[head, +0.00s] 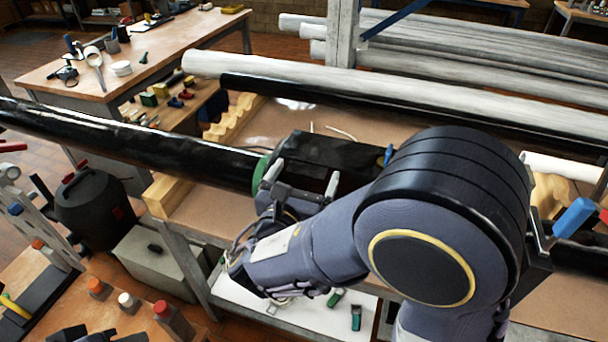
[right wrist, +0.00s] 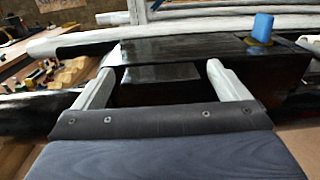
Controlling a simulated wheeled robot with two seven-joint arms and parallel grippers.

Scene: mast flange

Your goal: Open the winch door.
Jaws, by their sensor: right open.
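My right gripper (head: 302,178) reaches over the black mast (head: 130,142) from the front, beside a black box-shaped housing (head: 335,150). Its two pale fingers stand apart with nothing visible between their tips. In the right wrist view the open gripper (right wrist: 162,82) faces the dark housing (right wrist: 200,48). A dark rectangular panel, which looks like the winch door (right wrist: 160,74), shows between and beyond the fingers. It appears closed, and I cannot tell whether a finger touches it. Its lower part is hidden by the gripper.
A blue handle (right wrist: 262,28) stands on the housing's right. A green ring (head: 261,172) circles the mast at the housing's left. A pale mast (head: 350,88) lies behind. A cluttered workbench (head: 150,58) stands at the back left. My right arm hides the mast's right part.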

